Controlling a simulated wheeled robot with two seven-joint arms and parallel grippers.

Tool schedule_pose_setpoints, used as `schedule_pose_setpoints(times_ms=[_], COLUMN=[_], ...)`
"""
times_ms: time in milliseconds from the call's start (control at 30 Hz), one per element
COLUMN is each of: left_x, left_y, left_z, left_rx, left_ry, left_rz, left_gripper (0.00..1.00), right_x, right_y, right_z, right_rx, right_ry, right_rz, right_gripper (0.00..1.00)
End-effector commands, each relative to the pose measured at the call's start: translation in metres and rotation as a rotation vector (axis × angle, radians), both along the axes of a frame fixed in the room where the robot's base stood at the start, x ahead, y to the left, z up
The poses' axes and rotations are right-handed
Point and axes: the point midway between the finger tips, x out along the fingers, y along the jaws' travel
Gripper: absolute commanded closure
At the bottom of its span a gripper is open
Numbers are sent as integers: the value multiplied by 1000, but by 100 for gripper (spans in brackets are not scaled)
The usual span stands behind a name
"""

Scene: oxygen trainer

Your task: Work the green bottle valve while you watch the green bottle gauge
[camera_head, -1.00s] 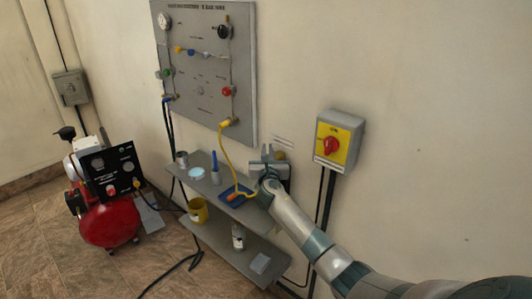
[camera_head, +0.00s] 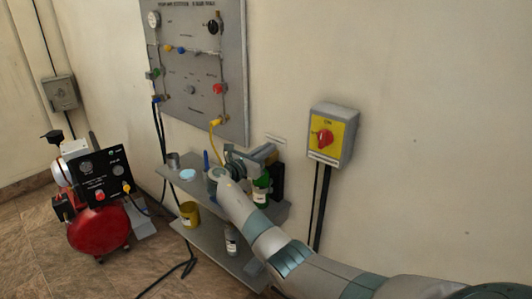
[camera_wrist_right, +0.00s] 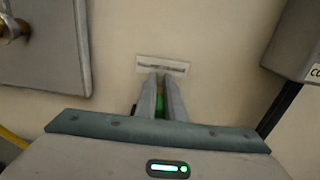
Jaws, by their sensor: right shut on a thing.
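The green bottle (camera_head: 261,190) stands upright at the right end of the shelf, against the wall, partly hidden by my right arm. My right gripper (camera_head: 268,155) is at the bottle's top, with its jaws shut on the valve there. The valve itself is mostly hidden by the jaws. In the right wrist view the two fingers (camera_wrist_right: 159,98) are close together, with a strip of green (camera_wrist_right: 160,104) between them. I cannot make out the green bottle gauge in either view. My left gripper is not in view.
A grey panel (camera_head: 185,100) with gauges and knobs hangs above the shelf (camera_head: 190,180). A yellow switch box with a red knob (camera_head: 323,138) is on the wall to the right.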

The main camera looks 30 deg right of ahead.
Motion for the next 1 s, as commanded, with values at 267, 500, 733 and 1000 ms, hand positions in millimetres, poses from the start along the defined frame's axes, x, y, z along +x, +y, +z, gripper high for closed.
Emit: schedule_pose_setpoints(times_ms=[267,500,733,1000], left_x=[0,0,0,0], left_y=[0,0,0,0], left_z=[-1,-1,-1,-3], left_rx=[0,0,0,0], left_ry=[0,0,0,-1], left_rz=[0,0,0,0], left_gripper=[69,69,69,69], right_x=[-1,-1,-1,-2], right_y=[0,0,0,6], right_z=[0,0,0,-1], right_rx=[1,1,1,0], right_ry=[1,1,1,0], right_rz=[-16,-14,-14,-13], right_gripper=[100,77,73,73])
